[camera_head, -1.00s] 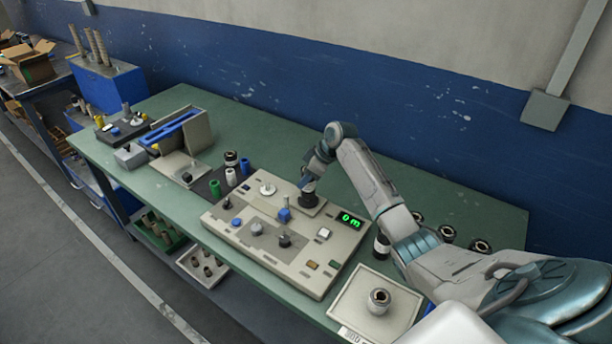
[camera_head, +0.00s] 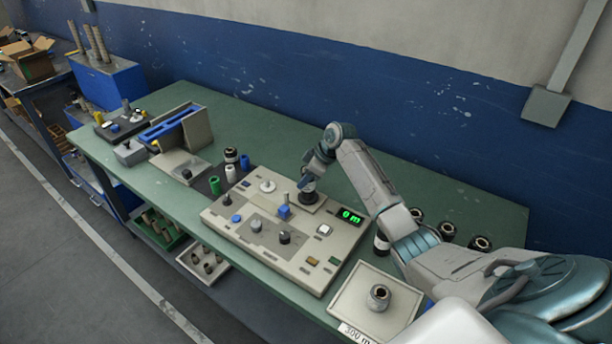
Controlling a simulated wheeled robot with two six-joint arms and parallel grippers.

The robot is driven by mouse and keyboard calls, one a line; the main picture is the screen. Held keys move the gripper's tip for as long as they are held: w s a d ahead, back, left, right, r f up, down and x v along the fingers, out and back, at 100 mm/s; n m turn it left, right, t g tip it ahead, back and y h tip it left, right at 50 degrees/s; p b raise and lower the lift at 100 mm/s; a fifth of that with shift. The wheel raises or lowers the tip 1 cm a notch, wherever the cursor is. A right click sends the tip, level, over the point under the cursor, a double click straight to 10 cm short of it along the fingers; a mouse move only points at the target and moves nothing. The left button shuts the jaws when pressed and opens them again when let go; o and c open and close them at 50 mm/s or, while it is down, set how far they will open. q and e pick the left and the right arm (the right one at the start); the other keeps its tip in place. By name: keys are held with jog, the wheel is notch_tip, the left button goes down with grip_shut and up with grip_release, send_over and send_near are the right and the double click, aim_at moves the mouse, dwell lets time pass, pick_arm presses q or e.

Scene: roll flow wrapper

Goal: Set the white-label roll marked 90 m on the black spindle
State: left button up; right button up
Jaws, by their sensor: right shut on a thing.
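My right gripper (camera_head: 307,183) reaches down over the back right of the beige machine panel. It is shut on a small roll (camera_head: 309,191), mostly hidden by the fingers, its label unreadable. A round black part (camera_head: 309,198), where the black spindle appears to be, lies directly below on the panel. I cannot tell how far the roll sits down on it. Other dark-and-white rolls stand on the table at right, such as one behind my forearm (camera_head: 447,230). My left gripper is not in view.
The beige panel (camera_head: 270,262) has knobs, buttons and a green display (camera_head: 349,216). A tray (camera_head: 349,294) labelled 300 m holds one roll (camera_head: 379,297). A white spindle (camera_head: 267,186) stands left of my gripper. The green table (camera_head: 275,130) is clear behind the panel.

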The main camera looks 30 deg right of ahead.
jog(key=o, duration=1.6)
jog(key=shift+r, duration=0.1)
notch_tip(320, 180, up, 8)
jog(key=p, duration=0.6)
jog(key=shift+p, duration=0.4)
